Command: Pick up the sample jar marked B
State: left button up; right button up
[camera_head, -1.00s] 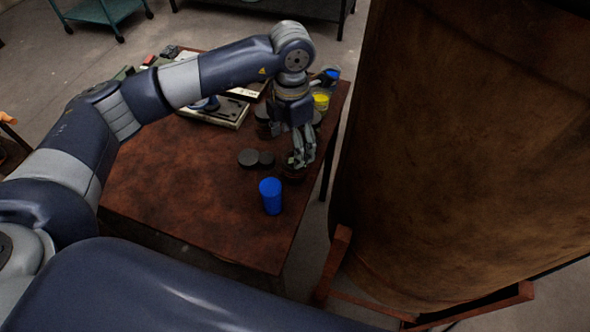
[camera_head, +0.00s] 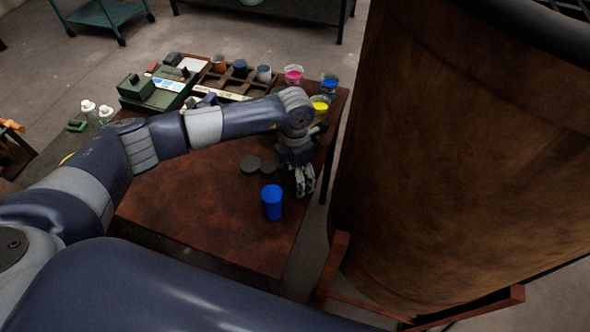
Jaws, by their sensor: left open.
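Small clear jars with coloured contents stand at the table's back right: a pink one (camera_head: 293,75), a blue one (camera_head: 329,86) and a yellow one (camera_head: 320,106). I cannot read a letter B on any of them. My left gripper (camera_head: 304,190) points down over the table's right side, on the near side of the jars. It is open, and I see nothing held between its fingers. The wrist and hand hide part of the table behind them. My right gripper is not in view.
A blue cup (camera_head: 271,203) stands just left of my left gripper. Dark round discs (camera_head: 250,164) lie behind it. A divided tray (camera_head: 238,81) and a green device (camera_head: 157,91) are at the back. A big brown vat (camera_head: 460,170) fills the right. The table's front left (camera_head: 190,210) is clear.

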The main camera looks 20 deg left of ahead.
pick_arm(q)
jog(key=c, duration=1.2)
jog(key=shift+r, duration=0.1)
